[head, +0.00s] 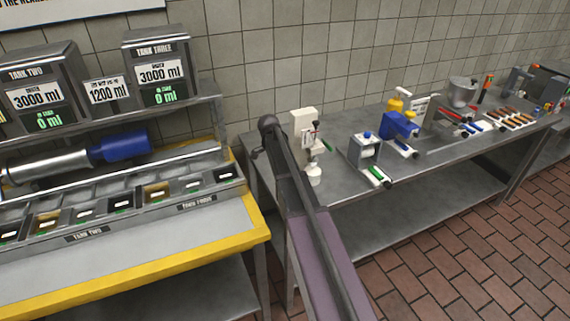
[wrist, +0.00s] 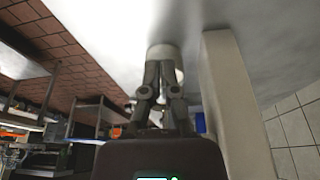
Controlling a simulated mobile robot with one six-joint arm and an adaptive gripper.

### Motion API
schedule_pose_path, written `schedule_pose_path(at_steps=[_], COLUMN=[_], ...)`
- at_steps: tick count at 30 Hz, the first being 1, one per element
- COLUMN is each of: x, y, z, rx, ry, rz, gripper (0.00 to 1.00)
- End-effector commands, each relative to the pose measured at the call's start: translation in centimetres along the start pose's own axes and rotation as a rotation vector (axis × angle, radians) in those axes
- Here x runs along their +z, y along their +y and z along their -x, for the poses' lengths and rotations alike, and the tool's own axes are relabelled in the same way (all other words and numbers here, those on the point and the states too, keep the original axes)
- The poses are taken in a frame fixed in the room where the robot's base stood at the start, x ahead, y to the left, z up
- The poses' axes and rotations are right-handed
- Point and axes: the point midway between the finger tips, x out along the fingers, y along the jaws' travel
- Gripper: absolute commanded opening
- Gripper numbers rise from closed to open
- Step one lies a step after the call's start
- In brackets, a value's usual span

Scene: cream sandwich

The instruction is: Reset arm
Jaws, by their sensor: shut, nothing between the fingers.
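My gripper (wrist: 163,68) shows in the wrist view with its two dark fingers together and nothing held between them. A white, round cup-like thing (wrist: 165,50) lies just beyond the fingertips; I cannot tell whether they touch it. A pale upright block (wrist: 228,100) stands close to the right of the fingers. In the head view my arm (head: 320,240) reaches up from the bottom toward the gap between two counters. I cannot make out my gripper clearly there.
A white dispenser (head: 303,125) with a white cup (head: 314,175) stands on the steel table (head: 430,165), right of my arm. Farther right are a blue machine (head: 399,125) and several tools. A yellow-edged counter (head: 130,270) with tanks and bins fills the left.

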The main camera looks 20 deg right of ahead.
Motion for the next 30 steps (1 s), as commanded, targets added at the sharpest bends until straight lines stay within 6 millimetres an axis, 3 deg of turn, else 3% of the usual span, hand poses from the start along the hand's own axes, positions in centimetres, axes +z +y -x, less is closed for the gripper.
schedule_pose_path(at_steps=[11, 17, 23, 30], x=[0.0, 0.8, 3.1, 6.7], y=[0.1, 1.6, 5.4, 11.6], z=[0.0, 0.1, 0.6, 1.5], rx=[0.0, -0.002, -0.014, -0.05], ry=[-0.001, -0.013, -0.051, -0.111], rz=[0.002, 0.075, 0.287, 0.657], gripper=[0.0, 0.0, 0.0, 0.0])
